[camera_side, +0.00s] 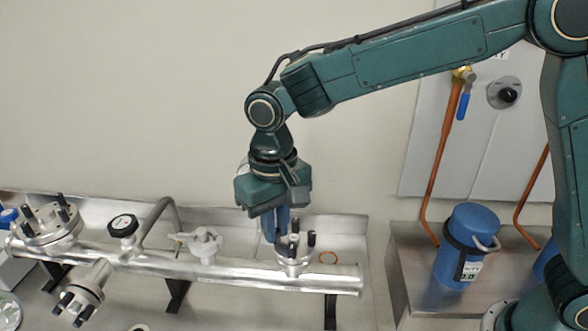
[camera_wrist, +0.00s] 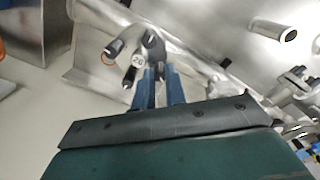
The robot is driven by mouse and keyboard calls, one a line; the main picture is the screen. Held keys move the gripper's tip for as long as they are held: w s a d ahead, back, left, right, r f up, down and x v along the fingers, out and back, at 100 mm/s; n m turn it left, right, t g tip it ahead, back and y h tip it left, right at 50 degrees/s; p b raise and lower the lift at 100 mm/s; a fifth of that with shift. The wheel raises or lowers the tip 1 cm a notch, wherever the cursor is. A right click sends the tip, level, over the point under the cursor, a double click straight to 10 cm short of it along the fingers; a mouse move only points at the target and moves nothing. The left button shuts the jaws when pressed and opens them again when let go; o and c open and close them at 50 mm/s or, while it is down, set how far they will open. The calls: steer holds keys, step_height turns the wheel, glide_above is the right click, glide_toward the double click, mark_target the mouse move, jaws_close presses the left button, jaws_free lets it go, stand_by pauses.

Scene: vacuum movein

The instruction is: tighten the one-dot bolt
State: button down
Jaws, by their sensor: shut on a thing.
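My gripper (camera_side: 279,232) points straight down at the right-hand flange (camera_side: 292,262) on the silver pipe. In the wrist view its blue fingers (camera_wrist: 158,72) are close together and shut on a dark bolt (camera_wrist: 153,44) on that flange. Two other dark-headed bolts stand there, one at the upper left (camera_wrist: 115,48) and one below it (camera_wrist: 128,80). A pale round face marked 20 (camera_wrist: 138,60) sits between the bolts. The dots on the bolts are too small to make out, so I cannot tell which one is the one-dot bolt.
A copper ring (camera_side: 328,257) lies just right of the flange. Another bolted flange (camera_side: 48,225) stands far left. A blue canister (camera_side: 468,245) stands right.

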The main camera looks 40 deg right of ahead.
stand_by(0.3)
steer(key=c, duration=1.4)
jaws_free()
steer(key=shift+c, duration=0.2)
steer(key=shift+r, duration=0.1)
step_height(320, 180, up, 14)
steer(key=shift+c, duration=1.4)
